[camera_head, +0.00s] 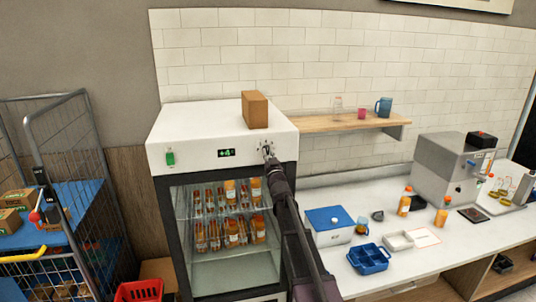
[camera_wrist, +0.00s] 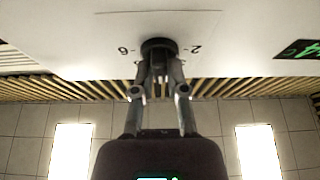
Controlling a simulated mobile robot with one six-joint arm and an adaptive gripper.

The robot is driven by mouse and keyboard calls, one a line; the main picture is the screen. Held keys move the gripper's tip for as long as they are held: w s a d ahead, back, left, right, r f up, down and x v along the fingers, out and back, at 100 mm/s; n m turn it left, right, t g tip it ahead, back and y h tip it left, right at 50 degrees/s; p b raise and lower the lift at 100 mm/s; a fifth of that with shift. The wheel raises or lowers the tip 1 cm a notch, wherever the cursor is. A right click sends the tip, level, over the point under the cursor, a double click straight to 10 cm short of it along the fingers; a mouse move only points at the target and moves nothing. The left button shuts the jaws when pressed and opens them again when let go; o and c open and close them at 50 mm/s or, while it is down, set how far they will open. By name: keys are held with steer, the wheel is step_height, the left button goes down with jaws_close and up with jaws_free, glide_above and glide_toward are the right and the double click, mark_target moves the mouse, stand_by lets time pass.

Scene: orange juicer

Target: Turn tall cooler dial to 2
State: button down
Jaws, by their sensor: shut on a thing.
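The tall cooler (camera_head: 222,122) is white with a glass door, and bottles stand on its shelves. Its top front panel carries a green display reading about +4 (camera_head: 226,153) and a dial at the right. The dial (camera_wrist: 158,46) is a dark round knob in the wrist view, with a 2 and a 6 marked on either side of it. My gripper (camera_wrist: 158,66) is shut on the dial, its two fingers around the knob. In the head view my gripper (camera_head: 268,156) hides most of the dial. The dial's pointer direction cannot be seen.
A cardboard box (camera_head: 255,110) sits on top of the cooler. A wooden shelf (camera_head: 320,124) is on the wall to the right. The white counter (camera_head: 400,265) holds a blue-lidded box (camera_head: 329,218), a blue tray (camera_head: 368,259) and a juicer machine. A wire cage cart (camera_head: 85,150) stands at the left.

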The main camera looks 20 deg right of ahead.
steer(key=shift+n, duration=0.3)
steer(key=n+y, duration=0.1)
steer(key=n, duration=0.2)
steer(key=n+y+p, duration=0.1)
steer(key=n+y, duration=0.1)
steer(key=shift+r+n, duration=0.15)
steer(key=shift+n, duration=0.25)
steer(key=n+g+y+p, duration=0.1)
steer(key=n, duration=0.2)
steer(key=n+g+y, duration=0.1)
steer(key=n, duration=0.2)
steer(key=shift+w+d+r+y+p, duration=0.1)
steer(key=shift+y+p, duration=0.25)
steer(key=shift+y, duration=0.05)
steer(key=n+g+p, duration=0.1)
steer(key=n, duration=0.2)
steer(key=n+g+y+p, duration=0.1)
steer(key=n+p, duration=0.1)
steer(key=n, duration=0.1)
steer(key=shift+n+g+p, duration=0.7)
steer(key=shift+n+p, duration=0.15)
steer(key=shift+n, duration=0.85)
steer(key=c, duration=0.7)
jaws_free()
steer(key=shift+o, duration=0.2)
